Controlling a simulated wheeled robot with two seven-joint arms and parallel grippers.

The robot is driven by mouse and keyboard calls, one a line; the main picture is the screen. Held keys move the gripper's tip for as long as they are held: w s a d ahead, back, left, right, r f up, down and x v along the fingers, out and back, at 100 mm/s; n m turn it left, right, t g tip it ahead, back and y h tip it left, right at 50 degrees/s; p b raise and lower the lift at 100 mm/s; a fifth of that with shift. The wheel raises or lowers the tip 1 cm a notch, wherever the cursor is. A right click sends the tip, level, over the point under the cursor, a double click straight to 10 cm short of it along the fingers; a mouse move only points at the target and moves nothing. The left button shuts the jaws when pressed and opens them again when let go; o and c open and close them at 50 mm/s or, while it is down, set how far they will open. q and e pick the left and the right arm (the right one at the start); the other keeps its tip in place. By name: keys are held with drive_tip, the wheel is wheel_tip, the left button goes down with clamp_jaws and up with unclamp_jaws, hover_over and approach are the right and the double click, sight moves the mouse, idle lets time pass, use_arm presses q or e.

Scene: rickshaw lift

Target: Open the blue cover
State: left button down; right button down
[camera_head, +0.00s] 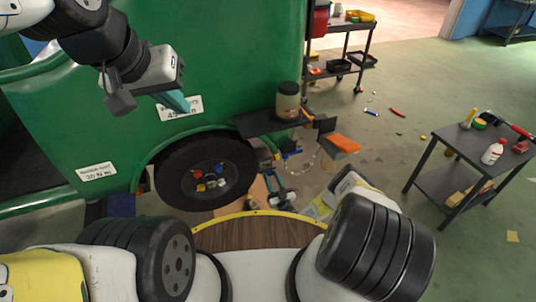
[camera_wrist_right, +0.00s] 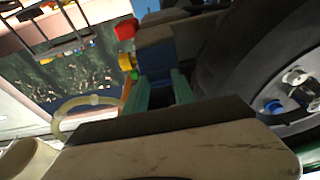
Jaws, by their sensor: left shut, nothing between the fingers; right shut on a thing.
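A small blue block-like part (camera_wrist_right: 155,60), which looks like the blue cover, shows in the right wrist view beside the wheel, with a red knob and yellow pieces at its left side. My right gripper (camera_wrist_right: 159,90) has its teal fingers shut on this blue part. In the head view a small blue part (camera_head: 292,150) shows right of the wheel; my right fingers cannot be made out clearly there. My left gripper (camera_head: 180,104) is shut and empty, high in front of the green body panel. Whether the cover is open cannot be told.
The green rickshaw body (camera_head: 225,60) fills the left, with a black wheel (camera_head: 205,170) below. A brown jar (camera_head: 288,100) stands on a black ledge (camera_head: 255,124). A dark tool cart (camera_head: 460,145) stands at right. A yellow-rimmed round wooden top (camera_head: 255,232) is in front. A pale hose (camera_wrist_right: 75,112) curves near my right fingers.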

use_arm(q)
drive_tip(key=w+d+f+h, duration=0.2)
drive_tip(key=w+d, duration=0.4)
drive_tip(key=d, duration=0.4)
drive_tip(key=w+d+f+h, duration=0.1)
drive_tip(key=w+d+f, duration=0.1)
drive_tip(key=w+d, duration=0.65)
drive_tip(key=d+f+n+g, duration=0.1)
drive_tip(key=d+f+n, duration=0.1)
drive_tip(key=d+f, duration=1.4)
drive_tip(key=n+t+y, duration=0.2)
drive_tip(key=t+y, duration=0.3)
drive_tip(key=y, duration=0.4)
approach(269, 172)
wheel_tip(269, 172, up, 3)
drive_tip(key=x, duration=0.9)
drive_tip(key=shift+w+a+r, duration=0.1)
drive_tip(key=shift+w+a, duration=0.1)
drive_tip(key=shift+w, duration=0.25)
